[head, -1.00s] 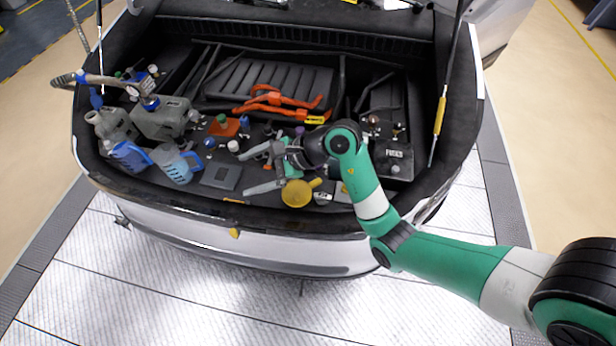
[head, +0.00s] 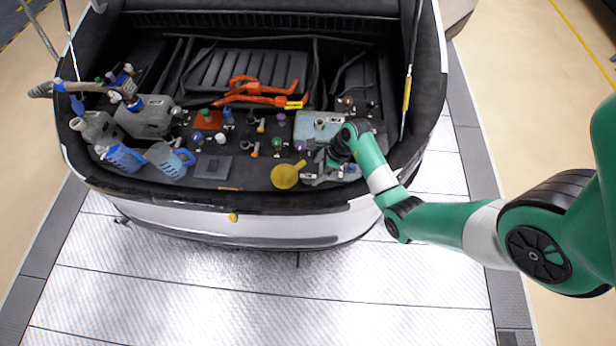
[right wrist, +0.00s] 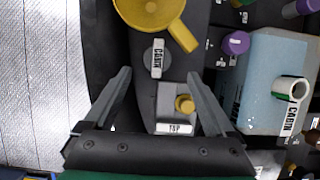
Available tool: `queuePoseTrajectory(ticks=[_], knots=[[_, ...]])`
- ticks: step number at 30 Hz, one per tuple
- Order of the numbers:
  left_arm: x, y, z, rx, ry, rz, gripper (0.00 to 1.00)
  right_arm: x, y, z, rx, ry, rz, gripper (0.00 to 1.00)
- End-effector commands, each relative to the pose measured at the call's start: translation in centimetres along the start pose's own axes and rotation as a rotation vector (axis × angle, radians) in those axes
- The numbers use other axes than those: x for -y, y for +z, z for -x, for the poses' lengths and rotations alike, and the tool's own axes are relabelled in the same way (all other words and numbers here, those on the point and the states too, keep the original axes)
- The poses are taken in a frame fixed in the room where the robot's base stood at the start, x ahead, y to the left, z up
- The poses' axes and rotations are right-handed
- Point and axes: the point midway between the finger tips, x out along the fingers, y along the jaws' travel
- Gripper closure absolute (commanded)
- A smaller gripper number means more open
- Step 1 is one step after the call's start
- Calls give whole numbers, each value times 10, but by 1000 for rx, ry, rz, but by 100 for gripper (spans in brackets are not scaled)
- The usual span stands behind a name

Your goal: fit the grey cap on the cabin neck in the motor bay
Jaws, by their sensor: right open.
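The grey cap (right wrist: 148,62) is a dark round disc with a white CABIN label, lying on the dark ledge beside the yellow funnel. The cabin neck (right wrist: 292,88) is a short, open, white-and-green ring on the pale blue tank (right wrist: 262,75), with a CABIN label beside it. The tank also shows in the head view (head: 305,125). My right gripper (right wrist: 160,78) is open and empty, its fingertips on either side of the line to the cap, which lies just past them. In the head view the right gripper (head: 320,167) partly hides the cap. My left gripper is out of view.
A yellow funnel (head: 286,176) lies just left of the right gripper. A grey block with a yellow knob and TOP label (right wrist: 172,103) sits between the fingers in the wrist picture. Several small caps, blue jugs (head: 170,160) and grey canisters (head: 147,117) crowd the bay's left.

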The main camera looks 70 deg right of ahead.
Motion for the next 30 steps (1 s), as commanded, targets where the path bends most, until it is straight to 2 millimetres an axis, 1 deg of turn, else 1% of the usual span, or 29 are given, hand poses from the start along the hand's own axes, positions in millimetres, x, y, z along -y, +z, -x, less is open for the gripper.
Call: queuePoseTrajectory(ticks=[2,4,9,12,19,20,24,26,27,29,30], knots=[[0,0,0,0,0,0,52,0,0,-1,0,0,0,10],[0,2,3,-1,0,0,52,-1,-1,-8,-1,1,0,10],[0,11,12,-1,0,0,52,-5,-2,-39,0,2,1,10],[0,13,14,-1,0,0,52,-5,-2,-50,0,1,0,10],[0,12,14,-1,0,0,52,-5,-1,-51,0,-1,0,10],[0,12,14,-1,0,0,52,-5,-1,-51,0,-1,0,12],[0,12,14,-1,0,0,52,-5,-1,-51,0,-1,0,37],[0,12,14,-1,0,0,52,-5,-1,-51,0,-1,0,48],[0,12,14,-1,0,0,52,-5,-1,-51,0,-1,0,55],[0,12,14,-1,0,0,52,-5,-1,-51,0,-1,0,66],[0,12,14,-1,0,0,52,-5,-1,-51,0,-1,0,73]])
